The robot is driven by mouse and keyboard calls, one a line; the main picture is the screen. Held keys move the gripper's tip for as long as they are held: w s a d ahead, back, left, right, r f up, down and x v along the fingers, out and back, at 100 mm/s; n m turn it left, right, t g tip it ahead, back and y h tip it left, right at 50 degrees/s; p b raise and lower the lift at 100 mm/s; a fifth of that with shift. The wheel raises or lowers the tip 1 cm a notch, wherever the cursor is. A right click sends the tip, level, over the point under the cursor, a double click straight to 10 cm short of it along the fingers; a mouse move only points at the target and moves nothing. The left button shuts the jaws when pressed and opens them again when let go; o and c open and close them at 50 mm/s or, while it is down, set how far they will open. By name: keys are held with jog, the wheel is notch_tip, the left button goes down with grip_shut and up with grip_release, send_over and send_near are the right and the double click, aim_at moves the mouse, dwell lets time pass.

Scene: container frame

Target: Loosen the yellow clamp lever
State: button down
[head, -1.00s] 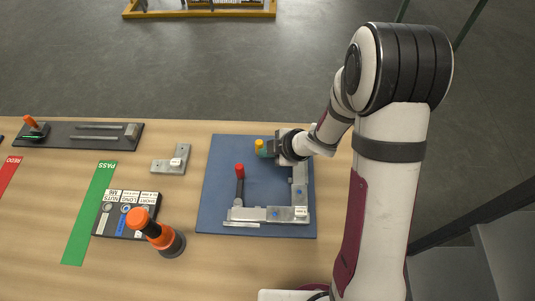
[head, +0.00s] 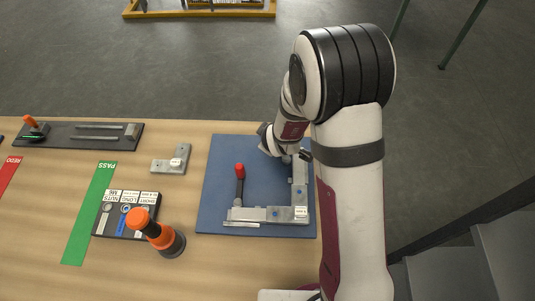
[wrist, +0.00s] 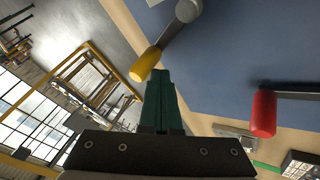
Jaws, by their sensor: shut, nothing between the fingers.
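The yellow clamp lever (wrist: 146,64) shows in the wrist view, a yellow grip on a grey arm that runs up to a round grey pivot. In the head view the lever is hidden behind my wrist. My gripper's green fingers (wrist: 160,76) are closed together with nothing between them. Their tips are right beside the yellow grip; I cannot tell whether they touch it. The red clamp lever (head: 240,180) stands on the blue plate (head: 218,165) near the metal L-shaped frame (head: 262,214); its red grip also shows in the wrist view (wrist: 263,114).
A loose metal corner bracket (head: 172,161) lies left of the plate. A labelled dark box (head: 115,225) and an orange-and-black tool (head: 160,235) stand further left, near the green PASS strip (head: 88,215). A dark tray (head: 75,136) lies at the back left.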

jog(key=shift+w+d, duration=0.5)
jog(key=shift+w, duration=0.05)
jog(key=shift+w+d, duration=0.1)
dwell(0.5)
jog(key=s+a, duration=0.2)
jog(key=shift+a, duration=0.35)
jog(key=s+r+m+g+y, duration=0.15)
jog(key=s+r+m, duration=0.35)
jog(key=s+r, duration=0.7)
jog(key=s+d+r+m+g, duration=0.2)
jog(key=s+d+m, duration=0.3)
jog(key=s, duration=0.4)
jog(key=s+d+r+m+g+h, duration=0.1)
jog(key=s+d+r+m+g, duration=0.1)
jog(key=s+d+m+g, duration=0.2)
jog(key=s+m, duration=0.3)
jog(key=s, duration=0.2)
jog(key=shift+d+r, duration=0.4)
